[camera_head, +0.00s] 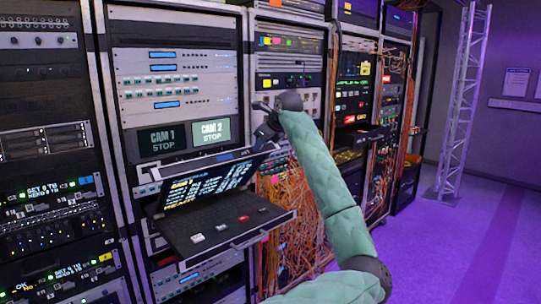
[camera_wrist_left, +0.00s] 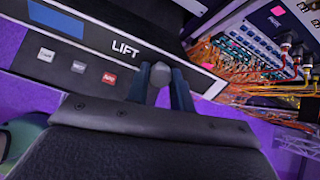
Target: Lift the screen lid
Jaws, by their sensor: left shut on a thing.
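The screen lid (camera_head: 210,182) stands tilted up from the black keyboard drawer (camera_head: 235,222), with its lit text facing out. My left gripper (camera_head: 266,132) is by the lid's upper right corner, partly hidden by my own wrist. The lid's join to the knob is hidden. My right gripper is not in view.
Equipment racks (camera_head: 172,80) stand behind the drawer. Loose orange cables (camera_head: 285,225) hang just right of it and also show in the left wrist view (camera_wrist_left: 222,68). A truss column (camera_head: 464,100) stands at the far right. The purple floor (camera_head: 450,250) is open there.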

